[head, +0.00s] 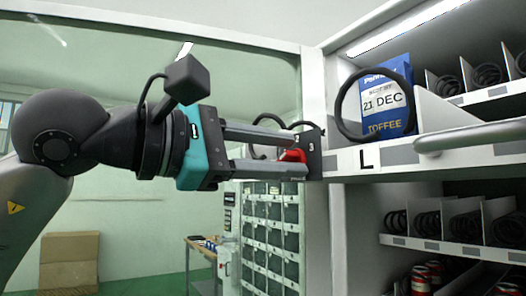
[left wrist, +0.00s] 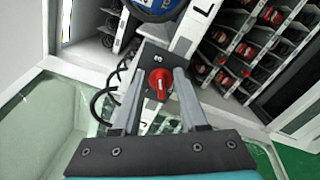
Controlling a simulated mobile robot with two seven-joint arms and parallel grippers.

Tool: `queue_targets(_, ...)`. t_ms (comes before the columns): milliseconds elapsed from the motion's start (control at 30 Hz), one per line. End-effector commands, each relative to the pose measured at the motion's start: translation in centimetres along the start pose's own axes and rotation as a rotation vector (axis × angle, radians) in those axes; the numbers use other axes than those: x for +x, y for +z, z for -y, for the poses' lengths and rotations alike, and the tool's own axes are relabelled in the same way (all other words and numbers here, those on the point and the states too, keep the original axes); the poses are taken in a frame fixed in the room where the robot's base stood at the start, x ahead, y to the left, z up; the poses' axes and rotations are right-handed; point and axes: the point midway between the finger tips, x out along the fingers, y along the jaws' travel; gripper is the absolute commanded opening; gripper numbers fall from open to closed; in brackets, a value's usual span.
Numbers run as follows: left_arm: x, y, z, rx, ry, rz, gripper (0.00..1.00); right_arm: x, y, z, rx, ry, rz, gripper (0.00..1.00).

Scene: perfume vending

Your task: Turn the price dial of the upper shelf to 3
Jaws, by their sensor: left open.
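The red price dial (head: 292,156) sits on a dark plate (head: 314,150) at the left end of the upper shelf (head: 390,156). In the left wrist view the dial (left wrist: 160,83) shows a pale mark on its face, and a small white figure, too small to read surely, stands above it on the plate (left wrist: 153,58). My left gripper (head: 303,153) is open, with one finger above and one below the dial in the head view. In the left wrist view its fingers (left wrist: 159,78) stand either side of the dial with gaps. I cannot tell which number the dial points to.
A blue toffee packet (head: 388,103) stands in a black coil on the upper shelf, above the letter L. A grey bar (head: 470,137) runs along the shelf front to the right. Lower shelves hold coils and red cans (head: 420,278). A rack of bins (head: 270,235) stands behind.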

Motion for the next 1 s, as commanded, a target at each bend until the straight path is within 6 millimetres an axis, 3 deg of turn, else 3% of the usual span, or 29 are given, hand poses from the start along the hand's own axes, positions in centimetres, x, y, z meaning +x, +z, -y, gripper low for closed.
queue_targets(267,-1.0,-0.1,0.0,-0.001,0.002,-0.001,0.42,0.2,0.0,0.0,0.0,0.0,0.0,1.0)
queue_targets(800,-12.5,-0.1,0.1,0.0,0.003,-0.004,0.42,2.1,0.2,0.0,0.0,0.001,0.0,1.0)
queue_targets(1000,-14.8,-0.1,0.0,-0.001,0.0,-0.001,0.42,2.4,0.2,0.0,0.0,0.001,0.0,1.0)
